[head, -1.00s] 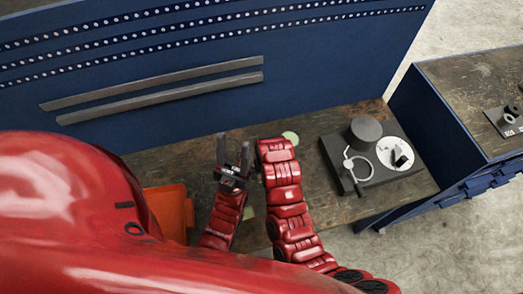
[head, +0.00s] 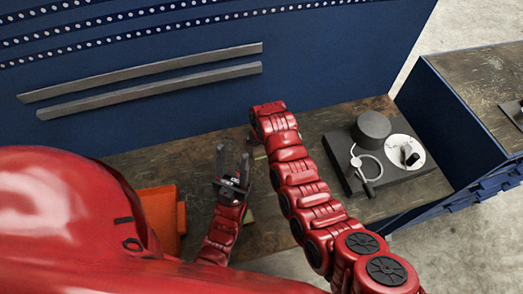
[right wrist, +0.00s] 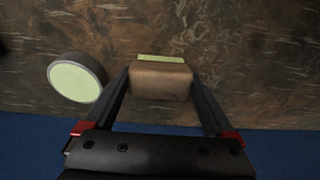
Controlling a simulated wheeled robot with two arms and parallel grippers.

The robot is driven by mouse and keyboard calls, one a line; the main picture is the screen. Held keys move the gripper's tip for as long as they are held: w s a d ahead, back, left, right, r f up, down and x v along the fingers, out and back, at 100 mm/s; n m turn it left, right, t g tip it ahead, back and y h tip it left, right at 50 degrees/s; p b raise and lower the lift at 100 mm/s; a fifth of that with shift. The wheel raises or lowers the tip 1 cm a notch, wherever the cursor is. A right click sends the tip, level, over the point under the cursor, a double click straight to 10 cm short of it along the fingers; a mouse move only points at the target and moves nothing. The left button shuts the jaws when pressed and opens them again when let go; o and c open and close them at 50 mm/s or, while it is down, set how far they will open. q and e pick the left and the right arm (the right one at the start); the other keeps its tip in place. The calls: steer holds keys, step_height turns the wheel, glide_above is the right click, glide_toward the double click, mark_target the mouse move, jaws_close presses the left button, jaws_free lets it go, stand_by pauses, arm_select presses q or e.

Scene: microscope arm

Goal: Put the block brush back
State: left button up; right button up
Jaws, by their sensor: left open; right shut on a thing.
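The block brush (right wrist: 160,80) is a brown, rounded block between the two fingers of my right gripper (right wrist: 162,88) in the right wrist view. A pale green strip (right wrist: 160,58) shows along its far edge; I cannot tell whether it belongs to the brush. The gripper is shut on the block above the worn bench top. In the head view my right arm hides the brush and its gripper near the back of the bench. My left gripper (head: 233,168) is open and empty, its fingers pointing toward the back panel.
A round, dark-rimmed disc with a pale green top (right wrist: 77,78) lies left of the brush in the right wrist view. A dark instrument base (head: 385,165) stands right of my right arm. An orange bin (head: 162,215) is at left. The blue panel (head: 160,120) rises behind the bench (head: 165,160).

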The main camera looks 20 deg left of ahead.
mark_target(261, 148)
steer(key=shift+f, duration=0.2)
steer(key=shift+f, duration=0.15)
steer(key=o, duration=0.9)
steer(key=shift+r, duration=0.6)
steer(key=r, duration=0.1)
steer(key=r+b, duration=0.2)
steer(key=r, duration=0.1)
steer(key=shift+s+d, duration=0.15)
steer(key=shift+s, duration=0.1)
steer(key=shift+s+d+r+p, duration=0.15)
steer(key=shift+r+p, duration=0.3)
steer(key=shift+r, duration=0.7)
steer(key=shift+s+d+r+p, duration=0.15)
steer(key=shift+r+p, duration=0.35)
steer(key=shift+r, duration=0.7)
steer(key=shift+s+d+r+p, duration=0.15)
steer(key=shift+r+p, duration=0.3)
steer(key=shift+r, duration=0.7)
steer(key=shift+s+f, duration=0.1)
